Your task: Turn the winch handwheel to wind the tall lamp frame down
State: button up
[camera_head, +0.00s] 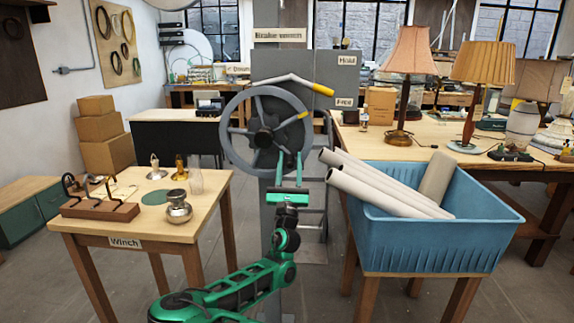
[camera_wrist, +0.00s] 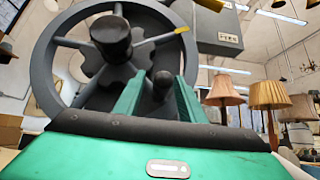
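The grey winch handwheel (camera_head: 232,108) is mounted on a grey post in the middle of the head view. It has a dark hub (camera_wrist: 110,36), several spokes and a yellow mark on its rim (camera_head: 303,115). My green gripper (camera_head: 289,158) is in front of the wheel's lower right part. In the wrist view my gripper (camera_wrist: 161,97) has its fingers apart, with the wheel's dark handle knob (camera_wrist: 163,79) showing between them. Gaps show on both sides of the knob; I cannot tell how deep it sits. I cannot make out the tall lamp frame.
A lever with a yellow tip (camera_head: 323,89) sits above the wheel, between the "Hold" (camera_head: 347,61) and "Free" (camera_head: 344,102) labels, nearer "Free". A "Winch" table (camera_head: 96,226) stands left. A blue tub (camera_head: 430,248) with pale rolls stands close on the right.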

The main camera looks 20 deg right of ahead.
jog(key=v, duration=1)
jog(key=shift+s+f, duration=0.2)
jog(key=shift+f, duration=0.15)
jog(key=shift+a, duration=0.15)
